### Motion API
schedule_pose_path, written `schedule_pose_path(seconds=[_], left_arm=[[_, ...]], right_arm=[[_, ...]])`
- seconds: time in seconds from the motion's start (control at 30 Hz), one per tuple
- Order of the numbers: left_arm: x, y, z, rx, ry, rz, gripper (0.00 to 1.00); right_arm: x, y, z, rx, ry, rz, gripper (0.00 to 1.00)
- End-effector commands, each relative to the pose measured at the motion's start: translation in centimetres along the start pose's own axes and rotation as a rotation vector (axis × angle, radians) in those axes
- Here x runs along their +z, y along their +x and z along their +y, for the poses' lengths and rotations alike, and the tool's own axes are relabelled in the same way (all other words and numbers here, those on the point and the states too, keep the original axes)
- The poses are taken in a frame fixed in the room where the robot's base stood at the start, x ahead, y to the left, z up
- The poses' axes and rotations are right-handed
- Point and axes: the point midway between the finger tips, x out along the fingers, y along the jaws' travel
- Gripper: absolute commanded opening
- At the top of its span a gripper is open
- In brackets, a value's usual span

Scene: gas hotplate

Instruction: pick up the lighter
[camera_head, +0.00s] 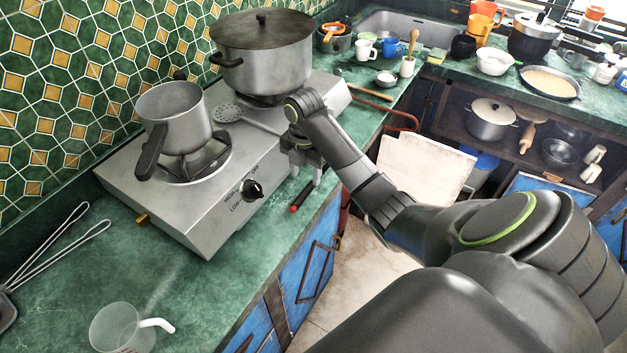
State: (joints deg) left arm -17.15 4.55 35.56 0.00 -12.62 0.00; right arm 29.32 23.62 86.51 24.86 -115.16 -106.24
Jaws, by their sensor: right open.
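The lighter (302,195) is a thin black stick with a red end. It lies on the green counter (240,290) near its front edge, to the right of the hotplate (205,220). My right gripper (306,176) points down just above the lighter. Its two fingers are apart with nothing between them. The lighter's far end is close to the fingertips; I cannot tell whether they touch. My left gripper is out of view.
A small saucepan (182,112) and a large lidded pot (270,65) stand on the hotplate. A clear measuring cup (115,328) and metal tongs (60,240) are at the lower left. The counter's front edge drops to blue cabinets (310,270).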

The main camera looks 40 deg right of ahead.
Motion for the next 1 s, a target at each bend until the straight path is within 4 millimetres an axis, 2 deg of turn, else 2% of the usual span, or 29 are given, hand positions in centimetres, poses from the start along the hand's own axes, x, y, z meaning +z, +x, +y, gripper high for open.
schedule_pose_path(seconds=[0.2, 0.27, 0.43, 0.7, 0.77, 1.0], left_arm=[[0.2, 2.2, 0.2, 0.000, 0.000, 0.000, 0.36], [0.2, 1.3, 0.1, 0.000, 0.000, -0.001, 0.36], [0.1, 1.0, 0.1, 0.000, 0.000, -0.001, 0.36], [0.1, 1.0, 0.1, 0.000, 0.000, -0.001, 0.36], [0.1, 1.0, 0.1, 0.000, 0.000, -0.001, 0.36], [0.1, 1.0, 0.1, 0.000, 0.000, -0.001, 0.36]], right_arm=[[0.5, 2.0, -0.1, 0.000, 0.000, 0.000, 0.47], [0.7, 2.5, -0.3, -0.004, 0.001, 0.003, 0.47], [0.8, 4.6, -0.3, -0.001, 0.000, 0.001, 0.47], [0.8, 5.1, -0.3, 0.000, -0.001, 0.000, 0.47], [0.8, 5.1, -0.3, 0.000, -0.001, 0.000, 0.42], [0.8, 5.0, -0.3, 0.000, -0.001, -0.001, 0.11]])
